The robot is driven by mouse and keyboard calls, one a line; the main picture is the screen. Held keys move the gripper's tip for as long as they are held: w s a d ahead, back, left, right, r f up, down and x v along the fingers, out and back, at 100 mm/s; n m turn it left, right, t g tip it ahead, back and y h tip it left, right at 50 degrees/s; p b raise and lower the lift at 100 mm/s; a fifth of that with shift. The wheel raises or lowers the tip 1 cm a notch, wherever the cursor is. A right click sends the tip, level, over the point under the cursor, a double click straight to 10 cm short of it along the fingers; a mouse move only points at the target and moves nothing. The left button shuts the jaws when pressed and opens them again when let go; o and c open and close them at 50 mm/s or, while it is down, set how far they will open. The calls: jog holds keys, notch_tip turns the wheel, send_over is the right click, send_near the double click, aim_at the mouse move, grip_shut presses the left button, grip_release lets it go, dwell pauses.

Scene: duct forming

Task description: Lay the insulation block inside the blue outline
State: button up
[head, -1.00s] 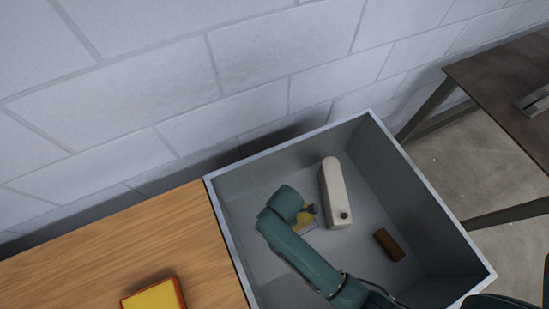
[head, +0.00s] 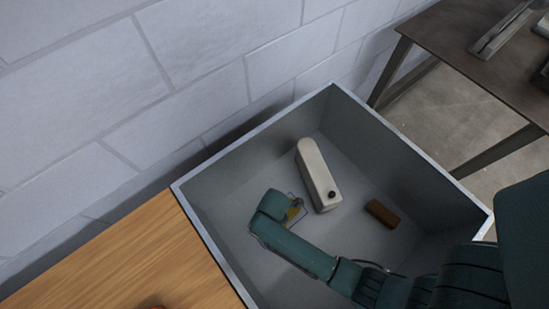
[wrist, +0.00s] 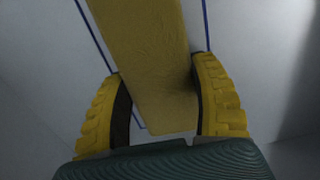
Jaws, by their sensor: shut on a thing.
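The insulation block (wrist: 145,55) is a long dull-yellow piece in the wrist view. My gripper (wrist: 160,105) has its ribbed yellow fingers closed on both sides of it. The blue outline (wrist: 205,22) shows as thin blue lines on the pale floor on both sides of the block, with a short corner by its near end. In the head view, my gripper reaches down inside the grey bin (head: 245,141). A little yellow shows beside it, and part of the blue outline (head: 304,213). My wrist hides the rest. I cannot tell whether the block touches the floor.
A cream, round-ended piece with a dark knob (head: 318,174) lies right of my gripper in the bin. A brown block (head: 382,213) lies further right. Bin walls surround my arm. A wooden table (head: 110,265) adjoins on the left; a dark table (head: 465,55) stands at upper right.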

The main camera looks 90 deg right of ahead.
jog(key=shift+f, duration=0.15)
jog(key=o, duration=1.1)
jog(key=shift+o, duration=0.2)
notch_tip(320, 180, up, 12)
jog(key=p, duration=0.5)
jog(key=shift+r, duration=0.2)
